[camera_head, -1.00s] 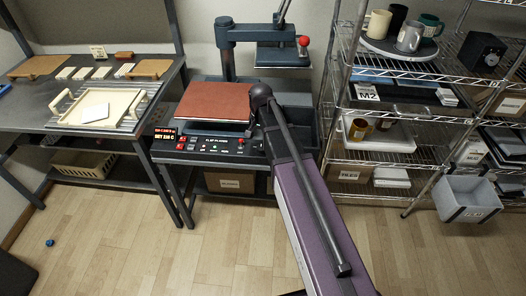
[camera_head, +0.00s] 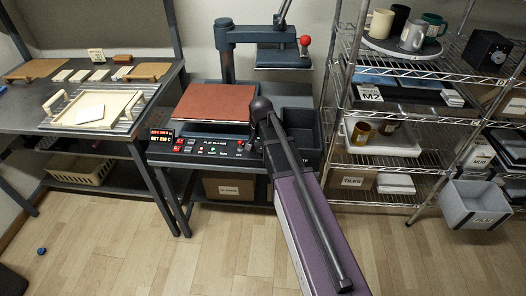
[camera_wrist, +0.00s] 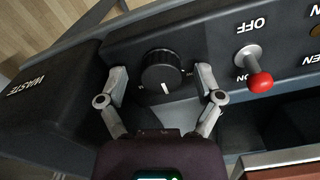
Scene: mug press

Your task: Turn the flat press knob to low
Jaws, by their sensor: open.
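The flat press (camera_head: 213,103) stands in the middle of the head view, with a red-brown plate and a black front panel marked "FLAT PLATEN". Its round black knob (camera_wrist: 162,72) shows in the wrist view, with a white pointer line toward the bottom of the picture. Marks beside the knob are too small or hidden to read. My gripper (camera_wrist: 160,76) is open, one finger on each side of the knob, with visible gaps to it. In the head view my arm hides the gripper and the knob.
A red-tipped toggle switch (camera_wrist: 260,82) marked OFF and ON is right of the knob in the wrist view. A black bin marked WASTE (camera_wrist: 48,95) is on the left. A wire shelf (camera_head: 400,165) stands right of the press, a worktable (camera_head: 30,115) left.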

